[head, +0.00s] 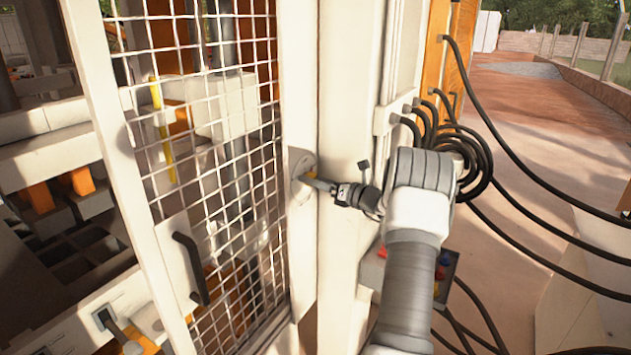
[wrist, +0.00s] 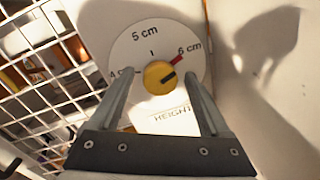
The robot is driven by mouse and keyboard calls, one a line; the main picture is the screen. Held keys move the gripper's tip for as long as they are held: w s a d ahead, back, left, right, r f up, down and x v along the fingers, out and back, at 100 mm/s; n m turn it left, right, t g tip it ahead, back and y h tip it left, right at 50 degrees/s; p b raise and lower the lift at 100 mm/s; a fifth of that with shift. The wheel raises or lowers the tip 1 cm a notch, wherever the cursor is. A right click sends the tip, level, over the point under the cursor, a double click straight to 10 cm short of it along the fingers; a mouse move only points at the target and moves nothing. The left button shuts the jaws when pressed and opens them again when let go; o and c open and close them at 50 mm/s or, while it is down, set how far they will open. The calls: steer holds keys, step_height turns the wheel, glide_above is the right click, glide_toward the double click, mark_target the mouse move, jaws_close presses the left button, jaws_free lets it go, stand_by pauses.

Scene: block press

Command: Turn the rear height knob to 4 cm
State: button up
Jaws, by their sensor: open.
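The height knob (wrist: 159,77) is yellow, at the centre of a round white dial (wrist: 140,48) marked 4 cm at left, 5 cm at top and 6 cm at right. In the wrist view, my open gripper (wrist: 155,76) has one finger on each side of the knob. Whether the fingers touch it is unclear. In the head view, my gripper (head: 318,183) reaches the dial (head: 301,162) on the pale post; the knob is mostly hidden there.
A wire mesh door (head: 215,130) with a black handle (head: 190,268) is left of the post. Black cables (head: 470,150) loop from the cabinet at right. A control box with coloured buttons (head: 440,272) sits behind my arm.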

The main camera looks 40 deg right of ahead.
jaws_close()
steer(key=shift+f+n+b, duration=0.1)
steer(key=shift+n+b, duration=0.2)
steer(key=shift+b, duration=0.3)
steer(key=shift+d+n+y+b, duration=0.1)
steer(key=shift+n+y+b, duration=0.45)
steer(key=shift+n+b, duration=4.3)
steer(key=shift+n+y+b, duration=0.6)
steer(key=shift+n+b, duration=4.2)
steer(key=shift+n, duration=0.1)
steer(key=shift+d+n+y+b, duration=0.1)
steer(key=shift+n+y+b, duration=0.45)
steer(key=shift+n+b, duration=4.3)
